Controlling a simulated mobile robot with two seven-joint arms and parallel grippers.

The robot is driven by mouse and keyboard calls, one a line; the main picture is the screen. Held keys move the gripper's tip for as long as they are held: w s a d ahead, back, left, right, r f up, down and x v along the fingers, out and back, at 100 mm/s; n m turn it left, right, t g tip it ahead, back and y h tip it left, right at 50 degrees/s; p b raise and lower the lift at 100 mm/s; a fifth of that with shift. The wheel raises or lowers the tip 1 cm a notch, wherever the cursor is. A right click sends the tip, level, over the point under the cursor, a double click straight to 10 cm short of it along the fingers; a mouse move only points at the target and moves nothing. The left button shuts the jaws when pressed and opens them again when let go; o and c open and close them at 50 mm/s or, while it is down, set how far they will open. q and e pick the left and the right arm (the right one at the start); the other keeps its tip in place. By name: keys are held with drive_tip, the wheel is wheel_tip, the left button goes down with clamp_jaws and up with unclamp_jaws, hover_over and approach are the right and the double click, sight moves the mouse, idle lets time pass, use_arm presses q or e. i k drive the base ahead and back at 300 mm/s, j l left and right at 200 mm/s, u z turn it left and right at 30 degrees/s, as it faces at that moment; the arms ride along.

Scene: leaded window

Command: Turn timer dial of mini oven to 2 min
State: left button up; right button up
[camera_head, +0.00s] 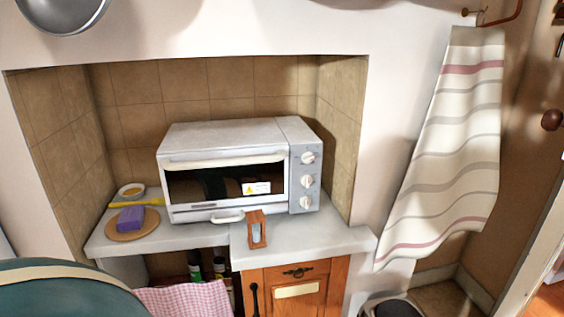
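A white and grey mini oven (228,165) stands on the counter inside the tiled alcove, its dark glass door shut. Its right-hand panel carries three white dials in a column: a top dial (307,158), a middle dial (306,181) and a bottom dial (305,202). Their markings are too small to read, so I cannot tell which one is the timer or where it is set. Neither of my grippers shows in the head view.
A small wooden-framed object (256,229) stands on the counter in front of the oven. A round board (133,224) with a purple block (130,218) lies at left. A striped towel (452,150) hangs at right. A teal rounded thing (65,292) fills the lower left.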

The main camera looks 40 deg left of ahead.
sight(305, 201)
drive_tip(key=u, duration=1.55)
